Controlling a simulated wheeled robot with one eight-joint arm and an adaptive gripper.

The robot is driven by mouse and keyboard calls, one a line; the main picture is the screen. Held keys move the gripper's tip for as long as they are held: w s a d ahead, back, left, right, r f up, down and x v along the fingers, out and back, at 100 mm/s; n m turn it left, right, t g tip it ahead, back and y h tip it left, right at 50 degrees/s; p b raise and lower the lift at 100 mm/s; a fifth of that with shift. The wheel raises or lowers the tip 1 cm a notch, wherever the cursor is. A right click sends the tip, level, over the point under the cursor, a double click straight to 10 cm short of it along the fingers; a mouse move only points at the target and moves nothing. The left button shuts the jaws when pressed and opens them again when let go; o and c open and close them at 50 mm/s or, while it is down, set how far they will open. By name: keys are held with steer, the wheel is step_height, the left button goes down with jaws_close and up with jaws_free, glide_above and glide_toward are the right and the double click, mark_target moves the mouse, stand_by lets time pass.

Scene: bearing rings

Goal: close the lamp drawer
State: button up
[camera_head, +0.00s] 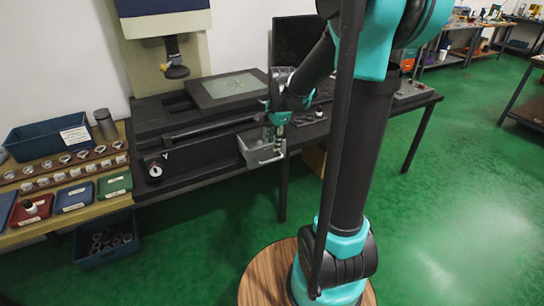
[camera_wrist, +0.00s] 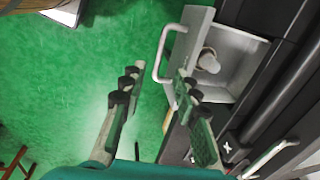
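The lamp drawer is a grey metal box, pulled out from the dark machine bench; it shows in the head view (camera_head: 250,151) and the wrist view (camera_wrist: 241,58). A pale round-ended piece (camera_wrist: 208,61) lies inside it. Its light bar handle (camera_wrist: 163,52) sticks out from the front. My gripper (camera_head: 278,140) is at the drawer's front in the head view. In the wrist view my gripper (camera_wrist: 156,76) is open with nothing between its fingers. The handle is beyond the fingertips, and the right finger overlaps the drawer's front edge. I cannot tell whether it touches.
The dark bench (camera_head: 190,178) holds a machine with a flat plate (camera_head: 233,86). At left, a wooden table (camera_head: 100,208) carries several rings, small trays and a blue bin (camera_head: 45,135). Another bin (camera_head: 105,243) stands below. The green floor before the drawer is clear.

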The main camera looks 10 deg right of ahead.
mark_target(272, 160)
steer(key=f, duration=0.2)
steer(key=w+f, duration=0.1)
steer(key=f, duration=0.5)
steer(key=shift+w+a, duration=0.2)
steer(key=shift+a, duration=0.05)
jaws_close()
